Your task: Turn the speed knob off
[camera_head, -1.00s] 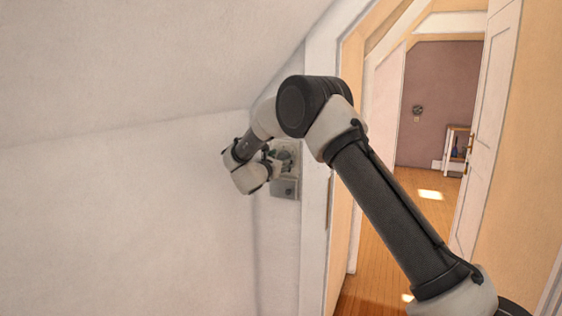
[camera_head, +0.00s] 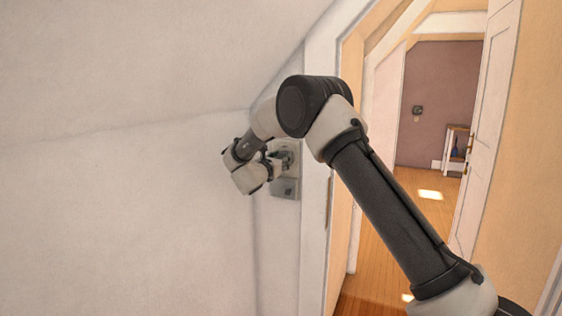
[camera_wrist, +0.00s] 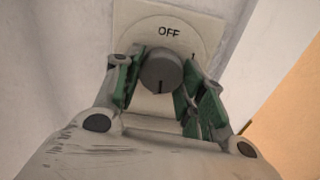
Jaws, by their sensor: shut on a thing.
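The speed knob (camera_wrist: 158,72) is a round dark grey knob on a pale wall plate (camera_wrist: 128,14) in the wrist view. "OFF" is printed above it, and a dark line shows on the knob's lower part, away from that word. My gripper (camera_wrist: 162,74) has its green-padded fingers on both sides of the knob and is shut on it. In the head view my gripper (camera_head: 280,164) is at the wall fitting, partly hidden by my wrist, and the knob cannot be made out clearly there.
A small grey box (camera_head: 285,188) sits just below the knob on the wall. The door frame (camera_head: 316,200) stands close to the right. The sloped ceiling (camera_head: 130,70) comes down on the left. A white door (camera_head: 488,120) stands open farther right.

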